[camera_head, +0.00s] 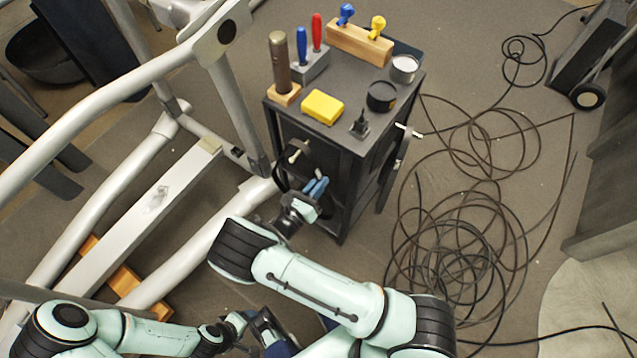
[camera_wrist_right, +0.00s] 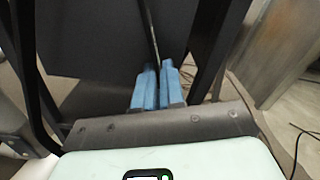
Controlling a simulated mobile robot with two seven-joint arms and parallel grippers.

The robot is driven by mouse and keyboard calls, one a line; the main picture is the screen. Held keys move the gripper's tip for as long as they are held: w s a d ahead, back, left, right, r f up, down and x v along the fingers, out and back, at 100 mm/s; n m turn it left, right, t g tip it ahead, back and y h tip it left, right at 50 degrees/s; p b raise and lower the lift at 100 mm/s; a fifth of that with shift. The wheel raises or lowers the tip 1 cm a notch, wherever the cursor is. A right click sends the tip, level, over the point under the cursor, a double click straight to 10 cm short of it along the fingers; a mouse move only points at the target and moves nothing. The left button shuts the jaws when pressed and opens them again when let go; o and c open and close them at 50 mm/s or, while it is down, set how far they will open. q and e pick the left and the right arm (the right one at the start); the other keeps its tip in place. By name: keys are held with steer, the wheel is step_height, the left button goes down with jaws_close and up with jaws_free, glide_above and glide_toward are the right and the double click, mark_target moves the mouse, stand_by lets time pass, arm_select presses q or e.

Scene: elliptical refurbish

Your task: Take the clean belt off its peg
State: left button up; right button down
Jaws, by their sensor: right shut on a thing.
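The clean belt is a thin black band, seen edge-on between the fingers in the right wrist view (camera_wrist_right: 152,32). In the head view a dark loop, which looks like its upper part, shows beside the pale peg (camera_head: 297,153) on the cart's near face. I cannot tell whether it still rests on the peg. My right gripper (camera_head: 316,187), with blue fingertips, is shut on the belt below the peg; its fingers also show in the wrist view (camera_wrist_right: 158,88). My left gripper (camera_head: 268,328) is low at the bottom; its fingers are too unclear to judge.
The dark cart (camera_head: 335,135) carries a yellow block (camera_head: 323,107), tool holders and round tins. Another pale peg (camera_head: 408,130) sticks out on its right side. The machine's grey frame (camera_head: 190,262) stands close left. Tangled black cable (camera_head: 470,235) covers the floor at right.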

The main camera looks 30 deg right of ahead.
steer(key=v, duration=1.5)
stand_by(0.9)
